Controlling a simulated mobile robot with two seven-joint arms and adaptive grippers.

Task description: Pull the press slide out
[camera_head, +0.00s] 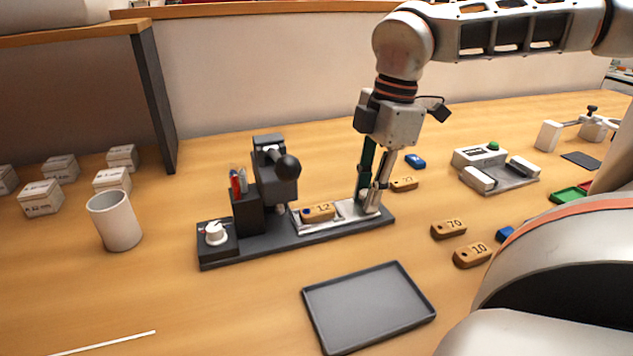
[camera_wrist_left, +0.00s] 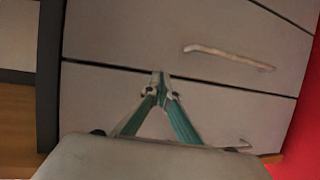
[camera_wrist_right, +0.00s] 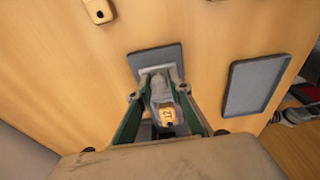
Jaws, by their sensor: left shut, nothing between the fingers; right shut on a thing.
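The marking press (camera_head: 274,185), dark grey with a black ball lever, stands on a long dark base (camera_head: 265,249). The pale metal press slide (camera_head: 346,212) sticks out of the press to the right along the base. A wooden tag (camera_head: 319,212) marked 12 lies on it, and the tag also shows in the right wrist view (camera_wrist_right: 167,114). My right gripper (camera_head: 370,203) points down and is shut on the slide's right end; the exact grip spot is partly hidden by the fingers. My left gripper (camera_wrist_left: 160,88) is shut and empty in front of pale drawers, away from the press.
An empty grey tray (camera_head: 368,304) lies in front of the base. Wooden tags (camera_head: 449,229) and a blue piece (camera_head: 415,161) lie to the right. A white cup (camera_head: 115,221) and small white boxes stand left. A grey-white device (camera_head: 496,169) stands back right.

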